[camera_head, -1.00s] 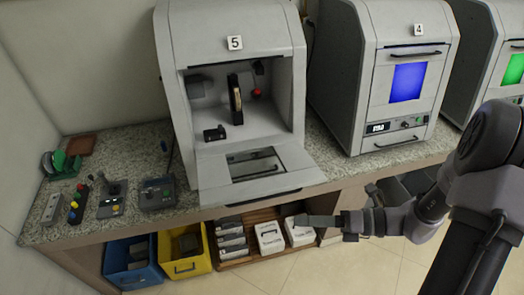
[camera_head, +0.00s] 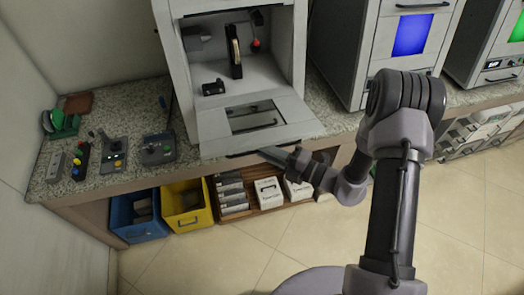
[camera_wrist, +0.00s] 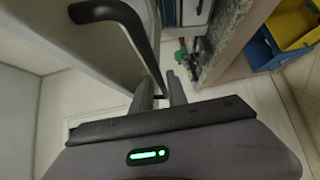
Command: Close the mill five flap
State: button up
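Mill five is the grey cabinet (camera_head: 180,75) at the left, and its front is open. Its flap (camera_head: 215,150) is folded down and juts out over the counter's front edge, with a window in it. My gripper (camera_head: 266,151) is at the flap's front edge, by its dark handle (camera_head: 236,155). In the wrist view, the dark bent handle (camera_wrist: 142,40) runs down towards the fingertips of my gripper (camera_wrist: 160,90). The fingers stand apart with a gap, and the handle's end seems to lie at that gap. I cannot tell whether they touch it.
Inside the mill are a small black block (camera_head: 213,88) and a red ball-shaped part (camera_head: 256,44). Control boxes (camera_head: 113,150) sit on the counter at left. Another mill (camera_head: 345,60) is at right.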

jog(key=shift+w+a, duration=0.35)
jog(key=shift+a, duration=0.25)
grip_shut()
dwell(1.1)
